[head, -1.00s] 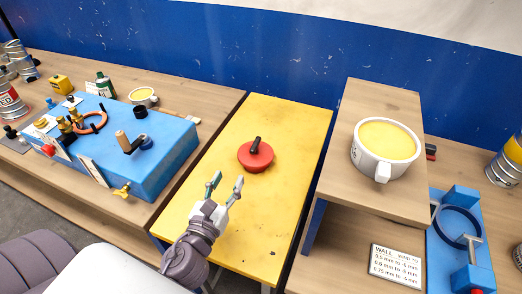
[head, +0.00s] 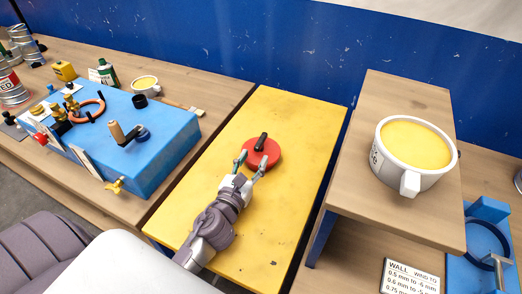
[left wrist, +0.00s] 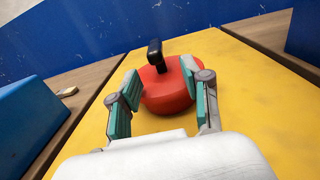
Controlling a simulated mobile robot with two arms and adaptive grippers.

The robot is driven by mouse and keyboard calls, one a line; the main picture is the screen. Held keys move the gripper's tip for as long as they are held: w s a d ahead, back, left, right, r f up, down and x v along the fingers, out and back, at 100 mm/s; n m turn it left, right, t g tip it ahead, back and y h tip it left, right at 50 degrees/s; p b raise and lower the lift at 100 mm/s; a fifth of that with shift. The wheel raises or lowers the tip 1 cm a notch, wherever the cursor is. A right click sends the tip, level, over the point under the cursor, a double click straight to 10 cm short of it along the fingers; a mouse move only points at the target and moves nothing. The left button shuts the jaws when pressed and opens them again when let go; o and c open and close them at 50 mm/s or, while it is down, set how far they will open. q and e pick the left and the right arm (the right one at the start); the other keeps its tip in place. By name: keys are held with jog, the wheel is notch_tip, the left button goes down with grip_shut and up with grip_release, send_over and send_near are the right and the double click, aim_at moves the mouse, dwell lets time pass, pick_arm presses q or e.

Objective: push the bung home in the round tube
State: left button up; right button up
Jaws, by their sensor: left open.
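A red round piece with a black upright handle, likely the bung (head: 266,154), sits on the yellow table. In the left wrist view the red piece (left wrist: 166,95) is straight ahead, with rounded sides. My left gripper (head: 251,165) is open at its near side, coming from the front. In the left wrist view its two teal-padded fingers (left wrist: 158,88) stand either side of the red piece's near part, below the handle; whether they touch it I cannot tell. I cannot make out a round tube; the red piece may hide it. My right gripper is not in view.
The yellow table (head: 290,115) is otherwise clear. A blue box (head: 165,165) with fittings stands on the wooden bench at left. At right, a raised wooden shelf (head: 400,215) holds a large white mug (head: 389,182). A blue wall closes the back.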

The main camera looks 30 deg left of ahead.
aim_at(260, 146)
pick_arm(q)
jog(key=shift+w, duration=0.7)
jog(key=w, duration=0.1)
jog(key=w+p, duration=0.1)
jog(key=w, duration=0.2)
jog(key=shift+w+a+r+p, duration=0.1)
jog(key=shift+w+a+p, duration=0.05)
jog(key=shift+a+p, duration=0.2)
jog(key=shift+w, duration=0.4)
jog(key=shift+s, duration=0.1)
jog(key=shift+c, duration=0.3)
grip_shut()
